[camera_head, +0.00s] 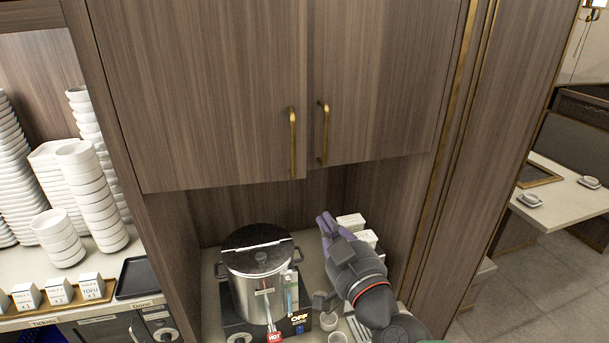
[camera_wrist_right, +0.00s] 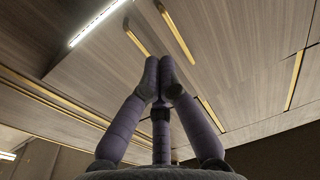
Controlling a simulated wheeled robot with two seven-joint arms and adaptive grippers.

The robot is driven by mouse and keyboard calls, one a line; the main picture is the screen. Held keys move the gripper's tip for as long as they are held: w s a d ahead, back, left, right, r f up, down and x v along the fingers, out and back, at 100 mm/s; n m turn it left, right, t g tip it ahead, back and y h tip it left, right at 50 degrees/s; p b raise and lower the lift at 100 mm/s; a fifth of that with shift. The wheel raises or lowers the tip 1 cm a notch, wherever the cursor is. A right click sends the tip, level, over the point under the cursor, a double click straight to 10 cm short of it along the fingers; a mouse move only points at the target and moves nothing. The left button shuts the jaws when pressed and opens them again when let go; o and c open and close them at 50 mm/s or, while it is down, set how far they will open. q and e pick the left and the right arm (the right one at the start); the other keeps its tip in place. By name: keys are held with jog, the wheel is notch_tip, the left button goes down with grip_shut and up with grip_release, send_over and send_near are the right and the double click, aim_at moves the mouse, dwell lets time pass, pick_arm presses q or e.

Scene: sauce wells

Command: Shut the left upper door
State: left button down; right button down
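The left upper door (camera_head: 205,95) is a brown wood-grain panel with a brass handle (camera_head: 292,143) near its right edge. Its lower right corner sits slightly lower in the head view than the right door's edge, so it looks nearly closed, perhaps a little ajar. The right upper door (camera_head: 380,85) looks closed. My right gripper (camera_head: 326,222) is below the doors, apart from them, with purple fingers pointing up. In the right wrist view the fingertips (camera_wrist_right: 160,65) meet, with nothing between them. My left gripper is not in view.
White boxes (camera_head: 352,224) and small cups (camera_head: 330,320) are near my right arm. Stacked white bowls (camera_head: 85,195) fill the left shelf. A wood side panel (camera_head: 480,150) stands at right.

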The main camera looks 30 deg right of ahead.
jog(key=b, duration=0.3)
send_near(298, 164)
jog(key=w, duration=0.1)
jog(key=w+a, duration=0.1)
jog(key=shift+w, duration=0.4)
jog(key=w, duration=0.1)
jog(key=w+d+b, duration=0.1)
jog(key=w+d, duration=0.1)
jog(key=shift+w+b, duration=0.4)
jog(key=shift+s+r, duration=0.1)
jog(key=shift+r, duration=0.25)
